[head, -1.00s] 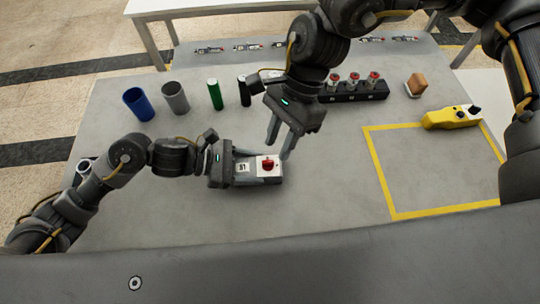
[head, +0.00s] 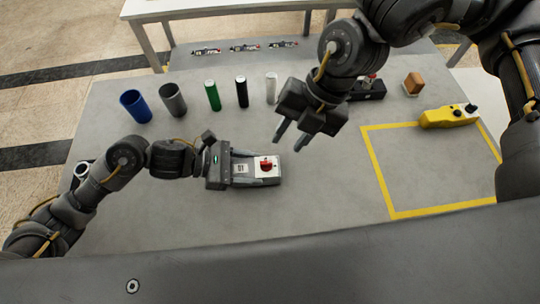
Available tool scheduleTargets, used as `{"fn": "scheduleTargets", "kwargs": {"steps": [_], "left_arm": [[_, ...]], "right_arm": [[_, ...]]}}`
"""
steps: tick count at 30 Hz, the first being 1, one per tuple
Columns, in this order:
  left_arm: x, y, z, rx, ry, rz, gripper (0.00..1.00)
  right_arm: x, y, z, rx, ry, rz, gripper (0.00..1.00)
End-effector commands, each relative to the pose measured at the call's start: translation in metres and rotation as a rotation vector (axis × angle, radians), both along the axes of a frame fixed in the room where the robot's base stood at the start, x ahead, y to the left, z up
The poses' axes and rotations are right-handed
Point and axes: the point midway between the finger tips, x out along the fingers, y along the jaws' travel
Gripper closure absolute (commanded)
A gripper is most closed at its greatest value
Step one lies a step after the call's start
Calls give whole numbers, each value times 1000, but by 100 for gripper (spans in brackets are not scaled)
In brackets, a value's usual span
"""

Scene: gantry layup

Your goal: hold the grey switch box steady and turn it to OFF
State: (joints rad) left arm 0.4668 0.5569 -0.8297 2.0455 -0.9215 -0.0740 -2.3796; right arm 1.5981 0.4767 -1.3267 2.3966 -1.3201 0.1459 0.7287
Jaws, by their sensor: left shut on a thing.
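The grey switch box (head: 267,182) lies on the grey table in front of me. Its white face carries a red rotary knob (head: 266,165) near the right end and a small label on the left; the lettering is too small to read. My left gripper (head: 246,168) is shut on the box from its left end, a finger along each long side. My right gripper (head: 288,146) is open and empty, pointing down above and a little behind the box's right end, apart from the knob.
Blue (head: 136,106) and grey (head: 173,100) cups and green (head: 212,95), black (head: 242,92) and white (head: 271,88) cylinders stand behind.

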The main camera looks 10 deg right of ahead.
Motion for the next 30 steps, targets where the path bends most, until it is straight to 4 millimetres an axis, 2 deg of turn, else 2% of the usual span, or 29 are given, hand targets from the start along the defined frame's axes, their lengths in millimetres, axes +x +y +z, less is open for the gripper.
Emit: {"fn": "scheduleTargets", "kwargs": {"steps": [9, 15, 21, 30], "left_arm": [[0, 0, 0, 0, 0, 0, 76], [0, 0, 0, 0, 0, 0, 76], [0, 0, 0, 0, 0, 0, 76], [0, 0, 0, -1, -1, 0, 76]], "right_arm": [[7, -6, 2, -41, 209, -694, 68], [11, -7, 1, -49, 326, -1020, 68], [12, -7, 1, -51, 391, -1174, 68], [12, -4, -5, -55, 406, -1202, 68]]}}
